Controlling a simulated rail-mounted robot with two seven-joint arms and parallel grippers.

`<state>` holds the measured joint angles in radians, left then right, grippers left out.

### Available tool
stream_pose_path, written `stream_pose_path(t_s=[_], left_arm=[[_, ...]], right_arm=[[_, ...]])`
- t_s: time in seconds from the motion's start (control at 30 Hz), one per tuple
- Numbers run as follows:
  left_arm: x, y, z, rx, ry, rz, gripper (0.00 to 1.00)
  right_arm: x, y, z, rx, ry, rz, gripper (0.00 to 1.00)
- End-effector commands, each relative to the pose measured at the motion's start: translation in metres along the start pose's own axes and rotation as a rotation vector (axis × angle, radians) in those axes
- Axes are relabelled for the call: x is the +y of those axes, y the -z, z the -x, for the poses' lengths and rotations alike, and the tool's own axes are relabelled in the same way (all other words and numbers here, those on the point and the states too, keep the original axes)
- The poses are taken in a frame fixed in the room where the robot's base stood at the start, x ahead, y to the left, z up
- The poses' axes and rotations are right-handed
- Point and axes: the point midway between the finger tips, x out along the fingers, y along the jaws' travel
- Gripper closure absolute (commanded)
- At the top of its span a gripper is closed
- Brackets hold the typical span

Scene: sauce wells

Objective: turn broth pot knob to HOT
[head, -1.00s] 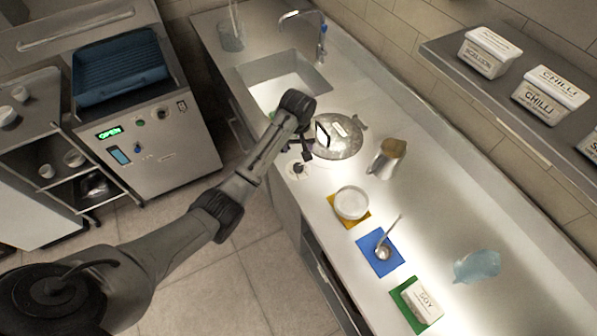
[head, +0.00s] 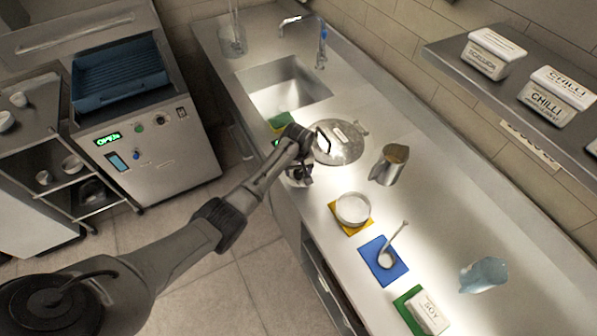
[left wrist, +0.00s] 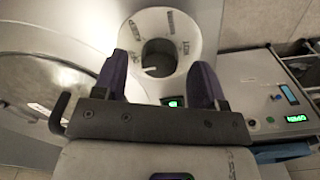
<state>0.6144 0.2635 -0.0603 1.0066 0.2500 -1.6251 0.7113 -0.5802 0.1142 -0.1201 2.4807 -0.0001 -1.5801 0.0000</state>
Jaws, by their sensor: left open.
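The broth pot (head: 345,150) sits sunk in the counter under a round metal lid with a label and a dark handle. Its lid also shows at the left of the left wrist view (left wrist: 40,95). The knob (left wrist: 158,58) is a dark round shape inside a white dial ring (left wrist: 190,28) with small dark markings, too small to read surely. My left gripper (left wrist: 160,80) is open, its two purple fingers on either side of the knob; I cannot tell whether they touch it. In the head view my left gripper (head: 300,174) is over the counter's front edge and hides the knob.
A small green display (left wrist: 173,102) shows by the dial. A metal pitcher (head: 388,168), a white bowl (head: 352,208) on a yellow mat, a ladle (head: 388,255) on a blue mat and a SOY tub (head: 428,312) stand along the counter. The sink (head: 285,90) lies behind.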

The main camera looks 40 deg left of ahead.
Motion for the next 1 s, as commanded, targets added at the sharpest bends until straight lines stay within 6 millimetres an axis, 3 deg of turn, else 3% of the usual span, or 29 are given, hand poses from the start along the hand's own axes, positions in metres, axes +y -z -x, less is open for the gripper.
stream_pose_path(t_s=[0.2, 0.5, 1.0], left_arm=[[0.0000, -0.0001, -0.0108, 0.000, 0.000, 0.000, 0.35], [0.0002, -0.0001, -0.0115, 0.001, -0.001, -0.001, 0.35], [0.0001, -0.0001, -0.0114, 0.001, 0.000, 0.000, 0.82]], right_arm=[[0.0011, -0.0011, -0.0021, -0.001, -0.003, 0.004, 0.57], [0.0029, -0.0016, -0.0022, -0.002, -0.008, 0.010, 0.57], [0.0008, -0.0012, -0.0022, -0.002, -0.002, 0.003, 0.57]])
